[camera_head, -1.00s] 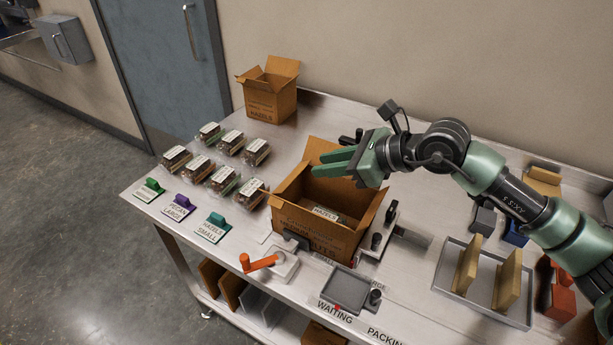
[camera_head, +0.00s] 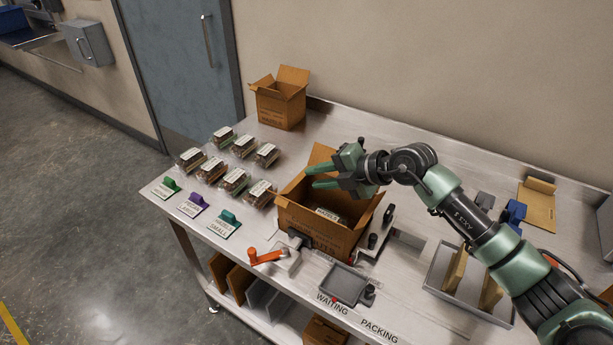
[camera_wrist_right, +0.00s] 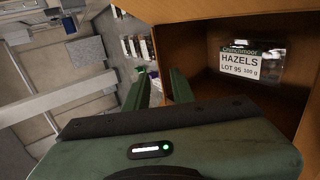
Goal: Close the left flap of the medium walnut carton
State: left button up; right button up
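An open brown carton (camera_head: 308,226) stands at the middle of the table, with a pack labelled HAZELS (camera_head: 327,214) inside. Its printed name is too small to read surely. One flap stands up at the back (camera_head: 321,158) and one leans out at the right (camera_head: 371,213); I cannot make out the left flap clearly. My right gripper (camera_head: 311,177) is open and empty above the carton's back left part, fingers pointing left. The right wrist view shows its two fingers (camera_wrist_right: 157,92) apart beside a brown carton panel (camera_wrist_right: 205,18) and the HAZELS pack (camera_wrist_right: 250,62). My left gripper is out of view.
Several clamshell packs (camera_head: 234,180) stand left of the carton. An orange-handled device (camera_head: 268,257) and a grey tray (camera_head: 344,285) lie in front. Another open carton (camera_head: 281,104) stands at the back. A metal tray with brown panels (camera_head: 440,291) is at the right.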

aim_at(293, 181)
jog(key=shift+x, duration=2.2)
grip_shut()
